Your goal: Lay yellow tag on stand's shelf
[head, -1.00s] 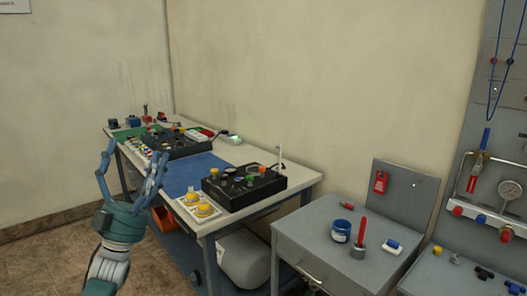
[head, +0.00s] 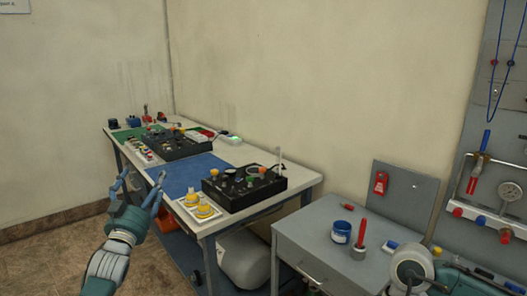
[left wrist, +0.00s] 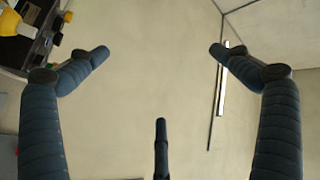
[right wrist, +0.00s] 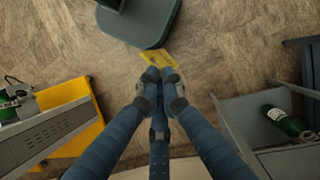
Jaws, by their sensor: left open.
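The yellow tag (right wrist: 158,57) shows in the right wrist view, just past the fingertips and partly hidden by them. My right gripper (right wrist: 161,84) has its fingers drawn together and appears to pinch the tag, over the floor. In the head view only part of my right arm shows at the lower right, and the tag is out of sight there. My left gripper (head: 140,186) is open and empty, in front of the workbench's left side. It also shows wide open in the left wrist view (left wrist: 160,50). I cannot clearly identify the stand's shelf.
A workbench (head: 305,182) carries black control boxes (head: 246,187), a blue mat (head: 183,175) and yellow knobs. A grey cabinet (head: 310,240) holds a blue jar (head: 341,231) and a red-handled tool. In the right wrist view, a yellow bin (right wrist: 68,95) is left and a green bottle (right wrist: 283,120) right.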

